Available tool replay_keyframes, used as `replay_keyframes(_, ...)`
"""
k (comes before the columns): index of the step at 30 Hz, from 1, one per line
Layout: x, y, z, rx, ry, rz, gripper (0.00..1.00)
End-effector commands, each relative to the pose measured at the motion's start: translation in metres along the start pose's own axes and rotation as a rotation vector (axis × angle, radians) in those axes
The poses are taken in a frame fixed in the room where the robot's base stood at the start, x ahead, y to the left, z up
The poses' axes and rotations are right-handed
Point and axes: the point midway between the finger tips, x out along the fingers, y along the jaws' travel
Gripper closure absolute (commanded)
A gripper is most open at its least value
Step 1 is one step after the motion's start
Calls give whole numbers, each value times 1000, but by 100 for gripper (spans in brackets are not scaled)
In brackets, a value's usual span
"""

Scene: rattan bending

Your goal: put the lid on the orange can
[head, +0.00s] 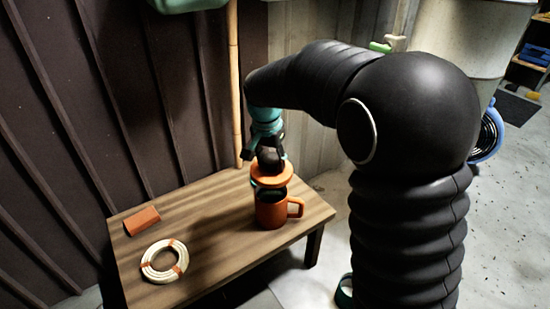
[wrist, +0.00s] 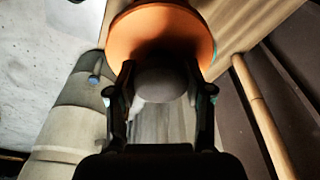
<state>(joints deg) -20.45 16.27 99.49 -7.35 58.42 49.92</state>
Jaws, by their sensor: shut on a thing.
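The orange can (head: 270,213) stands upright on the wooden table, with a handle on its right side and a dark opening at its top. The lid is an orange disc (head: 272,176) with a dark round knob. My gripper (head: 268,150) is shut on the knob and holds the lid just above the can's opening. A narrow gap seems to show between lid and rim. In the wrist view the lid (wrist: 160,32) fills the top, with the knob (wrist: 161,84) between the two fingers. The can is hidden there behind the lid.
A coil of pale rattan (head: 164,262) and a reddish-orange block (head: 142,221) lie on the left of the table (head: 215,235). A bamboo pole (head: 234,90) stands against the dark ribbed wall behind the table. The table's middle is clear.

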Motion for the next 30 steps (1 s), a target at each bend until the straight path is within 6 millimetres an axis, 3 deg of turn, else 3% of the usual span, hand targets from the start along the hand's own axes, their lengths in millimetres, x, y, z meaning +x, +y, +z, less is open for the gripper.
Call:
replay_keyframes(21, 50, 0, 7, 1, 0, 0, 84)
replay_keyframes(30, 61, 0, 9, 1, 0, -1, 84)
